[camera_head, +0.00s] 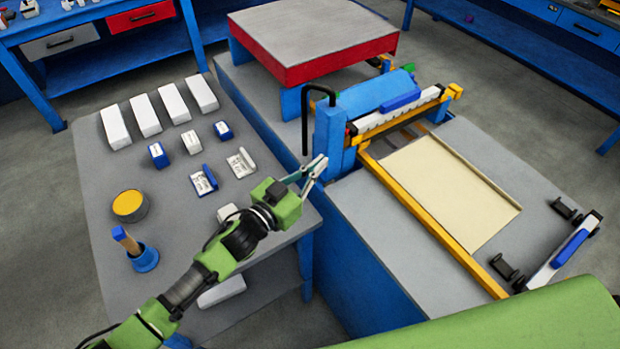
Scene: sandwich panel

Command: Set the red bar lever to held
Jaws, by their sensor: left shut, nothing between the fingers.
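My left gripper (318,168) reaches in from the lower left, its fingers shut and empty. Its tips are beside the blue post (329,140) of the press, just below the black bent handle (320,91). I cannot tell whether they touch the post. The handle rises from the post, bends over and hangs down on its left side. I cannot clearly make out a red bar lever. Only a small red spot (350,129) shows at the post's right side, beside the blue roller cover (376,90). My right gripper is not in view.
A grey table (165,235) at left holds white blocks, small boxes, a yellow-topped tin (129,206) and a blue cup (146,258) with a brush. A red-edged platform (312,68) stands behind the press. A cream panel (450,190) lies right of the yellow rail (425,222).

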